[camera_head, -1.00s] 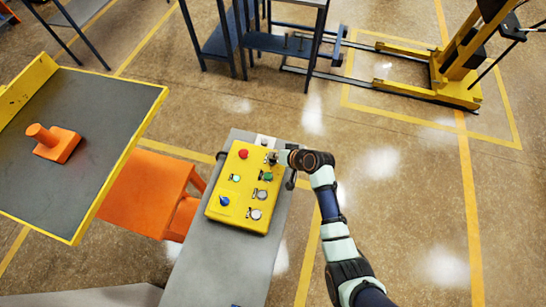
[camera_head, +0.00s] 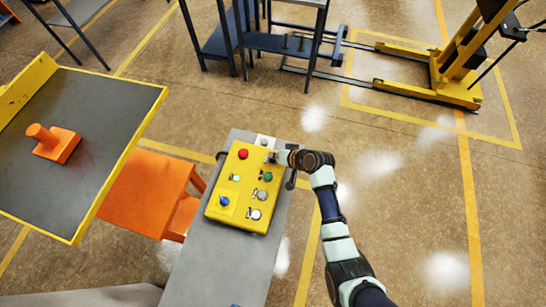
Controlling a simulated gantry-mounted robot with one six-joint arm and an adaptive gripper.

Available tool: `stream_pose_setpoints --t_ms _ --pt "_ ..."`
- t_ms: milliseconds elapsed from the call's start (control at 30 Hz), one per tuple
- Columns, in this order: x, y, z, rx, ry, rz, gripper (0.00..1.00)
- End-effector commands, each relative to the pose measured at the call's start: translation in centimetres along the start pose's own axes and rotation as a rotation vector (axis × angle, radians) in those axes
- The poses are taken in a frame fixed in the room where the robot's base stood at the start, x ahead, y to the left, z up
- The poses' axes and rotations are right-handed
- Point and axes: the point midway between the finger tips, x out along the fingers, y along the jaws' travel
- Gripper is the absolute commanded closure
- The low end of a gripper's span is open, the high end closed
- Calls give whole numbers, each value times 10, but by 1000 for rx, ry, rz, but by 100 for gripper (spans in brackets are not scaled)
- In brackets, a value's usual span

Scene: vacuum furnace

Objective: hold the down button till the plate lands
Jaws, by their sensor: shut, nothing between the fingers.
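The yellow control box (camera_head: 229,199) lies on a narrow grey stand and carries a red button (camera_head: 243,154), a green button (camera_head: 268,177), pale buttons and a blue knob (camera_head: 225,201). The button labels are too small to read, so I cannot tell which is the down button. My gripper (camera_head: 272,157) is shut and empty at the box's upper right corner, just above the green button in the picture. It hides part of the panel there; contact with a button cannot be told. A dark grey plate (camera_head: 90,110) with a yellow rim, possibly the task's plate, is at left.
An orange block with a peg (camera_head: 57,144) rests on the grey plate. An orange stepped body (camera_head: 145,195) stands beside and below it. A dark blue rack (camera_head: 285,43) and a yellow lift truck (camera_head: 460,65) stand at the back. Floor at right is open.

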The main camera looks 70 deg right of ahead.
Motion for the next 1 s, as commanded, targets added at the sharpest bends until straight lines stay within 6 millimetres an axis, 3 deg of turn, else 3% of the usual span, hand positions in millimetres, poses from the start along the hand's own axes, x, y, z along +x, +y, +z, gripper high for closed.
stream_pose_setpoints --t_ms 1000 --pt "9 6 6 0 0 0 100"
